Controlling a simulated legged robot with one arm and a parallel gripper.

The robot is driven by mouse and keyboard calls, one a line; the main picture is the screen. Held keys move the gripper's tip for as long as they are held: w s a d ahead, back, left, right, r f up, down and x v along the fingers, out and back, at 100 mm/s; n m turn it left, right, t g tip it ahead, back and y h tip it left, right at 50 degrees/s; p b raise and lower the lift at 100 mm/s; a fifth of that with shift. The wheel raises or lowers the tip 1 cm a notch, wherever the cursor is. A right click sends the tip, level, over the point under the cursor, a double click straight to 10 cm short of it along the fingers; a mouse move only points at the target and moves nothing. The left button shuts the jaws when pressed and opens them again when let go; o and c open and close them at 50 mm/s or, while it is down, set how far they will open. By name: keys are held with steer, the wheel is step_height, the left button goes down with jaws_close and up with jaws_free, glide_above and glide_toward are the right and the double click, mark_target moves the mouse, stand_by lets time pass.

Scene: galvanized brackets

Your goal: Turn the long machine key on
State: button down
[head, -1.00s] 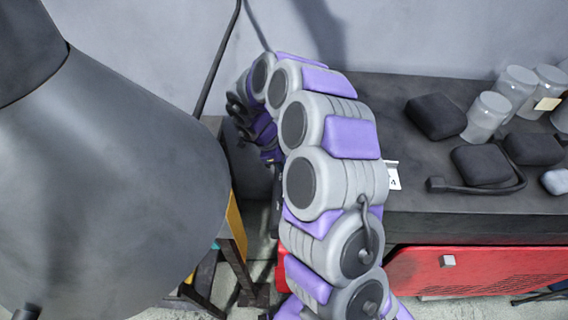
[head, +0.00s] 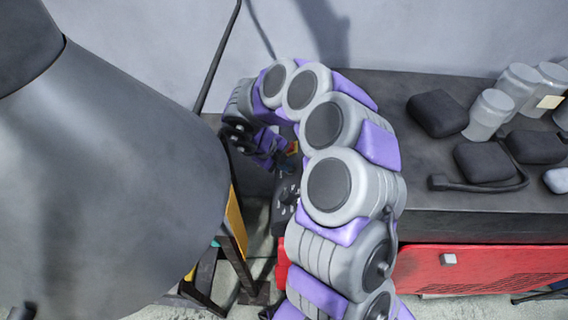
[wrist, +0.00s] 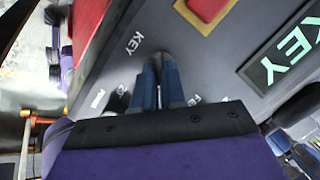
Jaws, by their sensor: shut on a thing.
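In the wrist view my gripper (wrist: 165,68) points at a grey panel (wrist: 185,50) beside a white KEY label. Its two blue-grey fingers are close together and shut on the machine key, which the fingers hide. How far the key is turned cannot be seen. In the head view my arm arches over to the far side, and the gripper end is mostly hidden behind its own links. A dark control panel (head: 284,198) with small knobs shows partly behind the arm.
A red and yellow part (wrist: 207,8) and a KEY sign (wrist: 290,50) are near the gripper. In the head view a dark bench (head: 390,95) with black pouches (head: 437,113) and grey jars (head: 490,114) stands right, above a red cabinet (head: 460,268). A large grey body (head: 110,180) fills the left.

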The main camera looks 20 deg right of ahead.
steer(key=m+b, duration=0.1)
steer(key=m+h+b, duration=0.1)
steer(key=m, duration=0.1)
steer(key=m+b, duration=0.1)
steer(key=m, duration=0.1)
steer(key=shift+s+a+f+t, duration=0.1)
steer(key=shift+a+f+t, duration=0.15)
steer(key=shift+a+t, duration=0.05)
steer(key=shift+f+m+h+b, duration=0.1)
steer(key=shift+m+h+b, duration=0.8)
steer(key=shift+m, duration=1.2)
steer(key=shift+s, duration=0.1)
steer(key=c, duration=1.2)
jaws_free()
steer(key=shift+a, duration=0.15)
